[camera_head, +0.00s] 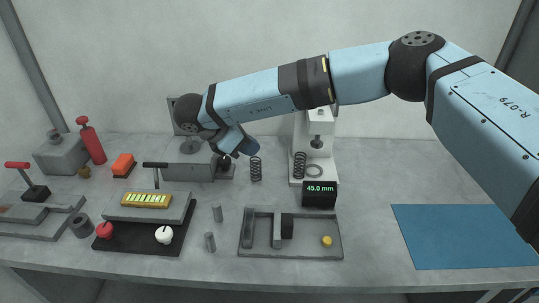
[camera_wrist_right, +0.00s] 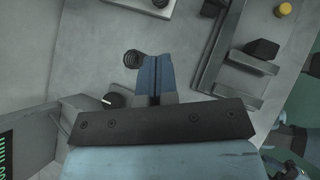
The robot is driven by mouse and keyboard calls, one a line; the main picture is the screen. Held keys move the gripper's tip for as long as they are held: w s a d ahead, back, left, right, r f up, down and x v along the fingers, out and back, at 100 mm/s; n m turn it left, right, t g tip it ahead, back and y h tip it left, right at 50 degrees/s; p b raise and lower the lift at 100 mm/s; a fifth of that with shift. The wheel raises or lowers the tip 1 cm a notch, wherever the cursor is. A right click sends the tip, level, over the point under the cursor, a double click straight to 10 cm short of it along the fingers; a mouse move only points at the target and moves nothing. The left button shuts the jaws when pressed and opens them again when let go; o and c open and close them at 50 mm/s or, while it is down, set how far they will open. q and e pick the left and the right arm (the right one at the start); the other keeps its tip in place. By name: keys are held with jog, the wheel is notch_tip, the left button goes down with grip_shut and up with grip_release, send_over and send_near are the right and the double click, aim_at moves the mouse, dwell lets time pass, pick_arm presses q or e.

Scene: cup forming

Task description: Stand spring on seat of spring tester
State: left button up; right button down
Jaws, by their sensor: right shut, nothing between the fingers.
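My right gripper (camera_head: 251,148) is shut and empty, just above and beside a dark coil spring (camera_head: 256,169) standing on the table. In the wrist view the blue fingers (camera_wrist_right: 153,73) are together, with a coil spring (camera_wrist_right: 133,59) beside their tips, not between them. The white spring tester (camera_head: 312,135) stands to the right, its plunger above a round ring seat (camera_head: 314,171). A second dark spring (camera_head: 300,164) stands upright on the left part of the tester base, beside the ring. My left gripper is out of view.
A display box (camera_head: 319,195) reading 45.0 mm stands before the tester. A grey tray (camera_head: 250,251) with blocks and a yellow button lies in front. A grey machine (camera_head: 190,160) is behind. A blue mat (camera_head: 462,237) lies right.

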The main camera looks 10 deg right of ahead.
aim_at(299, 155)
jog(key=x, duration=0.9)
jog(key=shift+d+b, duration=0.1)
jog(key=shift+b, duration=0.25)
jog(key=d, duration=0.3)
jog(key=shift+w+d+r, duration=0.15)
jog(key=shift+w+d, duration=0.1)
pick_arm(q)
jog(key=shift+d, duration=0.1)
pick_arm(e)
jog(key=shift+w+d+b, duration=0.25)
jog(key=shift+d+b, duration=0.2)
jog(key=shift+d, duration=0.95)
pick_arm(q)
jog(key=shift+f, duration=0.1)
pick_arm(e)
jog(key=shift+a, duration=0.1)
